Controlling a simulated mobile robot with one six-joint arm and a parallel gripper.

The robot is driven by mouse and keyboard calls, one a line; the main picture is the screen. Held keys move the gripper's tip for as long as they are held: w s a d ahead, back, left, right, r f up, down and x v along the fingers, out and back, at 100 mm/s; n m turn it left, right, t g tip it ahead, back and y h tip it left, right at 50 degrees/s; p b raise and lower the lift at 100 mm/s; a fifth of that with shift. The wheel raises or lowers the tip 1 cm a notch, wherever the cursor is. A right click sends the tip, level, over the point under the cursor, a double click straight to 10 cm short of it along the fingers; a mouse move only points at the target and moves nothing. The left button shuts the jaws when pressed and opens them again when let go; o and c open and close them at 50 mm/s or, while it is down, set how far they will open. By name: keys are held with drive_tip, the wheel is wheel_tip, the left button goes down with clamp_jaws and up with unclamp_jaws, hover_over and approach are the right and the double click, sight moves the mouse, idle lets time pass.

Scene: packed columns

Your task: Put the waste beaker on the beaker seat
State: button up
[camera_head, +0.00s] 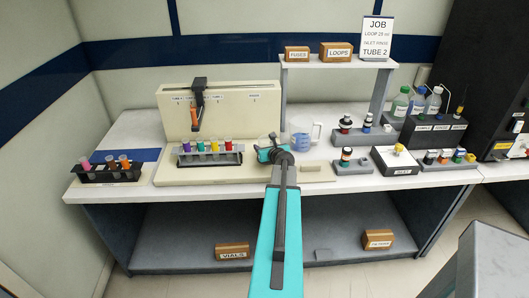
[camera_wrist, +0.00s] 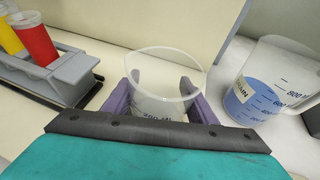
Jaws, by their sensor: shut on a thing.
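The waste beaker is a clear, empty-looking beaker (camera_wrist: 160,62) held upright between the purple fingers of my gripper (camera_wrist: 163,103) in the wrist view. Its lower part is partly hidden by my gripper. In the head view my gripper (camera_head: 268,151) is over the right part of the cream instrument's base (camera_head: 315,173), in front of its upright panel (camera_head: 252,122). Whether the beaker touches the base cannot be told. The beaker seat is not clearly seen; my gripper and arm cover that area.
A beaker of blue liquid (camera_head: 301,138) stands close on the right; it also shows in the wrist view (camera_wrist: 270,90). A grey rack (camera_head: 210,159) with coloured tubes is on the left. An orange-tipped arm (camera_head: 197,110) hangs at the panel. Bottles and blocks fill the right side.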

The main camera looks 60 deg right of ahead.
drive_tip(key=shift+f, duration=0.45)
drive_tip(key=shift+f+b, duration=0.2)
drive_tip(key=shift+b, duration=0.15)
drive_tip(key=o, duration=1.2)
drive_tip(key=shift+o, duration=0.2)
drive_tip(key=shift+r, duration=0.15)
drive_tip(key=shift+r, duration=0.15)
drive_tip(key=shift+v, duration=1.6)
drive_tip(key=shift+b+v, duration=0.65)
drive_tip(key=shift+v, duration=3.7)
